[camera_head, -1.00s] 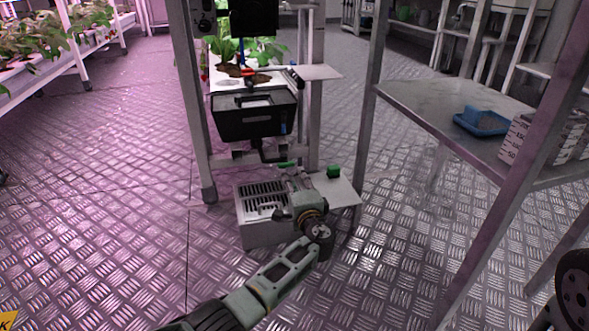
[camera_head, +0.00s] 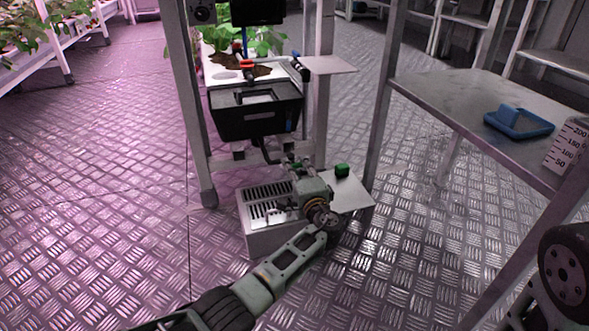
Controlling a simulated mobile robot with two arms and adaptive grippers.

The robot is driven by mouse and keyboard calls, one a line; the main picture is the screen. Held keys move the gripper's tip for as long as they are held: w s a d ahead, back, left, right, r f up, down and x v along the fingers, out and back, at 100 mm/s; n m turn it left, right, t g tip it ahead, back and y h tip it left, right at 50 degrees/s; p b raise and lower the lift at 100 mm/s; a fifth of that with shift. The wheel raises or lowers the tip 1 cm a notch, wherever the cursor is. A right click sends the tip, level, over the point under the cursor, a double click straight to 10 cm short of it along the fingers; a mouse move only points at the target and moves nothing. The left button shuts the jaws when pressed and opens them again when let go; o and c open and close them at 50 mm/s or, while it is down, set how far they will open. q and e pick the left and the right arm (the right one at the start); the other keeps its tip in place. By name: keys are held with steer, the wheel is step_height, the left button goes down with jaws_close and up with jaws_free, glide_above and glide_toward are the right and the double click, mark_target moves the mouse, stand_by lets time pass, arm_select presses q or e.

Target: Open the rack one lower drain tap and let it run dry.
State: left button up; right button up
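Rack one shows at the upper middle, with a black tub (camera_head: 257,122) hung in its frame. A dark drain pipe (camera_head: 266,153) runs down below the tub. A small green lever (camera_head: 297,163), apparently the lower drain tap's handle, shows just beyond my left gripper (camera_head: 294,178). My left arm reaches in from the bottom left, over a slotted grey metal box (camera_head: 267,207). The fingers are small and partly hidden by the wrist, so I cannot tell whether they touch the lever. No running water is visible. My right gripper is out of view.
A red-handled valve (camera_head: 247,65) sits on a blue pipe above the tub. A green block (camera_head: 342,170) rests on a pale plate (camera_head: 347,193) beside the box. A metal table (camera_head: 440,95) with a blue tray (camera_head: 518,123) and a graduated container (camera_head: 570,145) stands right. Patterned floor is clear at left.

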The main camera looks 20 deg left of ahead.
arm_select(q)
jaws_close()
steer(key=shift+n, duration=0.3)
steer(key=n, duration=1.2)
steer(key=shift+a+n, duration=0.1)
steer(key=shift+n, duration=0.2)
steer(key=n, duration=0.4)
steer(key=shift+n, duration=0.3)
stand_by(0.4)
